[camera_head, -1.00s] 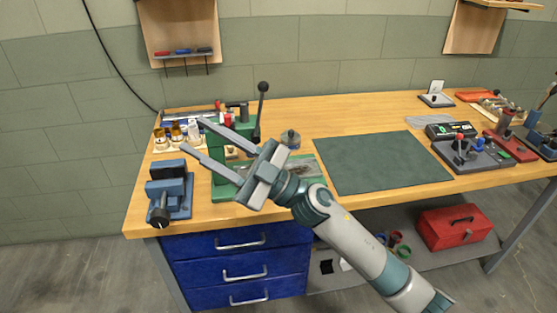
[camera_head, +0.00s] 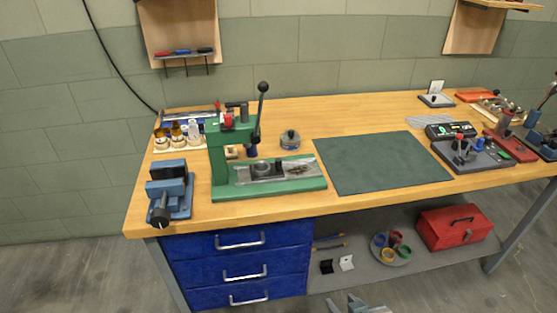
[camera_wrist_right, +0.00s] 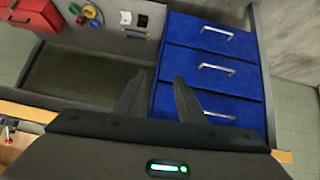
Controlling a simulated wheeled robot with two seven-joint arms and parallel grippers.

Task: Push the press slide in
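The green press (camera_head: 221,165) stands near the front left of the wooden bench, with its black-knobbed lever upright. Its grey press slide (camera_head: 287,171) lies along the green base and reaches out to the right of the column. A round dark fixture sits on the slide near the ram. My right gripper (camera_head: 352,303) is only just in view at the bottom edge, below and in front of the bench, well away from the press. In the right wrist view its two fingers (camera_wrist_right: 159,80) are apart with nothing between them. My left gripper is in neither view.
A blue vise (camera_head: 170,190) stands left of the press. A green mat (camera_head: 380,162) lies clear to its right. A small round metal part (camera_head: 290,139) sits behind the slide. Blue drawers (camera_head: 240,265) and a shelf with a red toolbox (camera_head: 455,229) are below.

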